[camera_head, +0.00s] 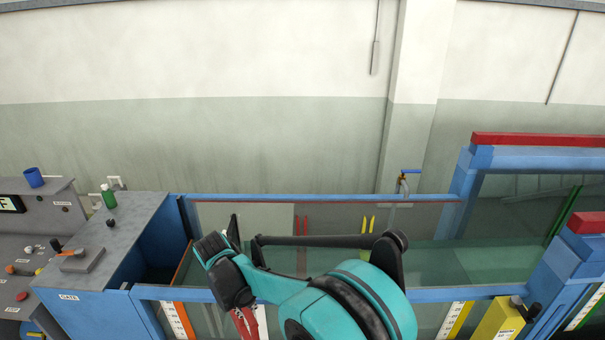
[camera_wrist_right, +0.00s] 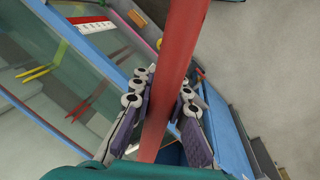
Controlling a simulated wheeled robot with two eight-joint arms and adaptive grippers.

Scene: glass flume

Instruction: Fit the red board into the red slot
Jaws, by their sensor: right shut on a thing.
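The red board (camera_wrist_right: 180,62) is held between the purple-padded fingers of my right gripper (camera_wrist_right: 165,95) in the right wrist view. The board runs from the top edge down between the fingers; its ends are hidden or out of view. In the head view, my right wrist is over the near blue rail, with a bit of red below it. The red slot (camera_head: 301,230) shows as a pair of red strips at the flume's far glass, beyond my wrist. It also shows in the right wrist view (camera_wrist_right: 88,102), left of the board and apart from it. My left gripper is not in view.
A yellow slot (camera_head: 367,225) stands right of the red one. The blue near rail (camera_head: 455,292) and far rail (camera_head: 320,197) edge the flume. A yellow block (camera_head: 500,320) sits at the right front. A grey console (camera_head: 35,240) is at left.

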